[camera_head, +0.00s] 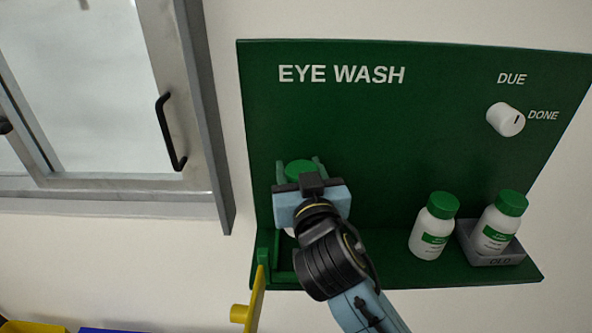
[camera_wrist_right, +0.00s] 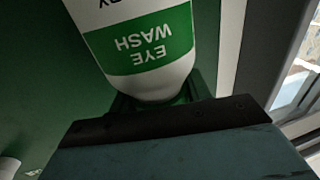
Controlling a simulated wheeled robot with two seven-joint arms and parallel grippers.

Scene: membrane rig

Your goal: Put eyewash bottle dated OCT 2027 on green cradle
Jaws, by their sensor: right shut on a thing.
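My right gripper (camera_head: 311,200) is shut on a white eyewash bottle with a green cap (camera_head: 299,170) at the left of the green board. It hides most of the bottle. Green uprights of the cradle (camera_head: 279,172) show beside the cap; I cannot tell whether the bottle rests in it. In the right wrist view, the bottle (camera_wrist_right: 135,62) shows its green EYE WASH label upside down; no date is readable. Another bottle (camera_head: 431,228) stands on the shelf. A third bottle (camera_head: 496,226) stands in the grey tray marked OLD (camera_head: 497,259). My left gripper is not in view.
A white knob (camera_head: 505,119) sits beside the DUE and DONE marks at upper right. A yellow flap (camera_head: 256,298) hangs at the shelf's left front. A window with a black handle (camera_head: 170,133) is at left. The shelf between my gripper and the standing bottle is clear.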

